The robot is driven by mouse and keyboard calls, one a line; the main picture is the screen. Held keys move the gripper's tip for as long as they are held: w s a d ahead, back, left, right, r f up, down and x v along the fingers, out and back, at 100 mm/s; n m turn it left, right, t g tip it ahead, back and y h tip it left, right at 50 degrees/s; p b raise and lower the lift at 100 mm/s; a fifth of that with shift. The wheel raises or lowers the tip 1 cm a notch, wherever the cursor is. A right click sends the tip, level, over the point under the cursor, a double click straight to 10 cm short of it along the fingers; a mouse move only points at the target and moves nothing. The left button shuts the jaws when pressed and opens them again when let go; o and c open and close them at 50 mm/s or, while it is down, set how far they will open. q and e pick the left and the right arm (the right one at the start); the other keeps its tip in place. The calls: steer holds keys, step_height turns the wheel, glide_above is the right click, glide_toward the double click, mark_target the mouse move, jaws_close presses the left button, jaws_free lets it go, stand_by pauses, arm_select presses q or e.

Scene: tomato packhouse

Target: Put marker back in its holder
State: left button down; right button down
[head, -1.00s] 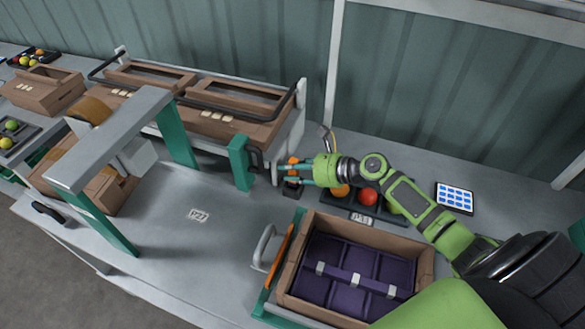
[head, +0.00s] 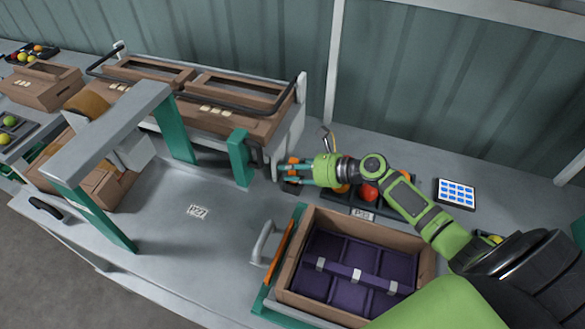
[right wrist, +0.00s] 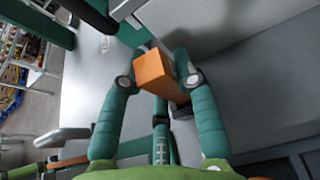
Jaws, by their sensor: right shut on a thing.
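The marker (right wrist: 160,74) is an orange block-like body between the teal fingers of my right gripper (right wrist: 157,80). In the head view, parts of the orange marker (head: 293,160) show around the fingers of my right gripper (head: 287,172). A small dark piece, which looks like the holder (head: 291,187), sits just below the fingers. It also shows beneath the marker in the right wrist view (right wrist: 182,109). I cannot tell whether the marker touches it or sits in it. My left gripper is out of view.
The green post (head: 239,158) and a brown tray rack (head: 215,118) stand left of and behind the gripper. A dark tray with red and orange tomatoes (head: 369,191) lies under my right arm. A brown crate with purple dividers (head: 300,219) stands in front.

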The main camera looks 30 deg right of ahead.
steer(key=shift+f, duration=0.5)
steer(key=c, duration=0.9)
jaws_free()
steer(key=shift+o, duration=0.2)
steer(key=c, duration=0.3)
step_height(320, 180, up, 7)
steer(key=p, duration=0.7)
steer(key=shift+r+p, duration=0.1)
steer(key=shift+p, duration=0.2)
